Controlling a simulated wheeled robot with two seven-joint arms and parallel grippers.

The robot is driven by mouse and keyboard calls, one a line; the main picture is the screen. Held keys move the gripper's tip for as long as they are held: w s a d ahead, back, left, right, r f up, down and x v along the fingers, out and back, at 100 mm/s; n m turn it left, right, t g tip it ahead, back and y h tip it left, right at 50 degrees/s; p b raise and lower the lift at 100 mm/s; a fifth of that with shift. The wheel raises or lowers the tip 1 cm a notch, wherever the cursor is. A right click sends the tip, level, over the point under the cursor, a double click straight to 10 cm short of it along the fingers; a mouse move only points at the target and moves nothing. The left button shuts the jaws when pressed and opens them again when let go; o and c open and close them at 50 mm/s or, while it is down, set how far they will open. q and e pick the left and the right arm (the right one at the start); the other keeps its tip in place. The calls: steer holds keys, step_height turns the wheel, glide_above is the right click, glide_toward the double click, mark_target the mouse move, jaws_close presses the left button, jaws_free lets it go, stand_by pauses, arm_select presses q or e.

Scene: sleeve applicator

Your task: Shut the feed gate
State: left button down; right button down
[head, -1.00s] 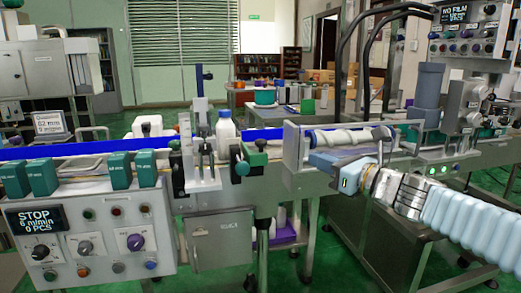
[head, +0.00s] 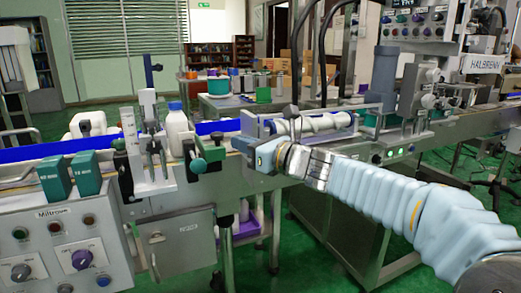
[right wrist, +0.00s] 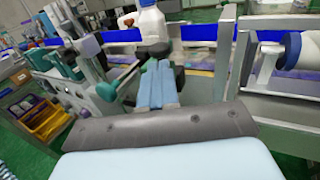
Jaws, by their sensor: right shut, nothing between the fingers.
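A white bottle (head: 177,130) with a blue cap stands upright by the blue-sided conveyor; it also shows in the right wrist view (right wrist: 152,24). Beside it is a metal fixture with dark-green handles (head: 198,165); one green knob (right wrist: 107,90) shows in the wrist view. I cannot tell which part is the feed gate or whether it is open. My right gripper (head: 240,147) is at the conveyor's near side, right of the bottle. In the wrist view its blue fingers (right wrist: 157,85) are together and empty, pointing toward the bottle. Dark parts lie close to their tips; contact is unclear. My left gripper is not in view.
A screw roller (head: 312,124) in a metal frame lies just right of my right gripper. A clamp post (head: 130,140) stands left of the bottle. A control panel (head: 55,240) is at lower left. A yellow bin (right wrist: 48,122) sits below the conveyor in the wrist view.

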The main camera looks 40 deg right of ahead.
mark_target(222, 137)
steer(key=shift+x, duration=1.95)
steer(key=shift+w+d, duration=0.15)
steer(key=shift+w, duration=0.45)
steer(key=shift+w+d, duration=0.15)
steer(key=shift+w, duration=0.5)
